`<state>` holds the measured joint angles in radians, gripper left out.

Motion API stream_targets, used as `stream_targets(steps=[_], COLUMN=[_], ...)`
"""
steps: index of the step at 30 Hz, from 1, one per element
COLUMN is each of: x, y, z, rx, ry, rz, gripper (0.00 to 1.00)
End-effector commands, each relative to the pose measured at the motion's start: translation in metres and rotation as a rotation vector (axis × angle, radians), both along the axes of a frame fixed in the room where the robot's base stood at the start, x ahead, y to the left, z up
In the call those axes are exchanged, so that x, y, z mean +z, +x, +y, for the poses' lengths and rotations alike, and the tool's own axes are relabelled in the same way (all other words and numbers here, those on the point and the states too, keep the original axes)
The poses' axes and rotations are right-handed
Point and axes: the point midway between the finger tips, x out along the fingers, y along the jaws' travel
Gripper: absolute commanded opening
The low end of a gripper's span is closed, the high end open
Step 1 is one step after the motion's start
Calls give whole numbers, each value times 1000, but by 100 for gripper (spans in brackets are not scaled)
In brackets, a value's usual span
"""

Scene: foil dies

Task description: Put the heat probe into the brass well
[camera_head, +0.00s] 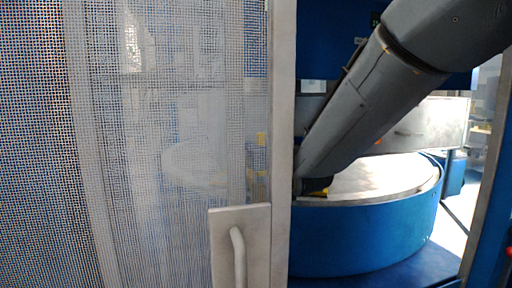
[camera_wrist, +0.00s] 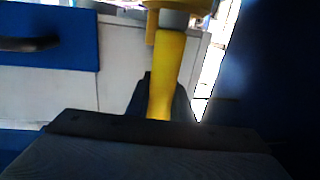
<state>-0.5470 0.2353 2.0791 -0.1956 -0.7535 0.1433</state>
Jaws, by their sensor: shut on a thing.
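In the wrist view a yellow handle (camera_wrist: 168,75) with a grey collar and a wider yellow part at the top stands between the dark jaws of my gripper (camera_wrist: 160,108). I take it to be the heat probe; its far end is out of view. The jaws are shut on it. I cannot make out the brass well in either view.
A mesh door (camera_head: 170,110) with a pale frame and handle (camera_head: 238,255) covers the left of the head view. A round blue table (camera_head: 365,235) with a pale top is at the right. In the wrist view a blue drawer front (camera_wrist: 60,50) is at the left.

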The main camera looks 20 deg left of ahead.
Motion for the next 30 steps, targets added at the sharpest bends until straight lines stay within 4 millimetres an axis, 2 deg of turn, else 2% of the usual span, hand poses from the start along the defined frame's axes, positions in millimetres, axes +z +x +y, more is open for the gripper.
stream_targets(steps=[15, 16, 19, 30], x=[-12, -11, -11, -12], y=[0, 0, 0, -3], z=[0, 0, 0, -3], rx=[0, 0, 0, 0], ry=[0, 0, 0, -1], rz=[0, 0, 0, 1], gripper=[0, 26, 42, 42])
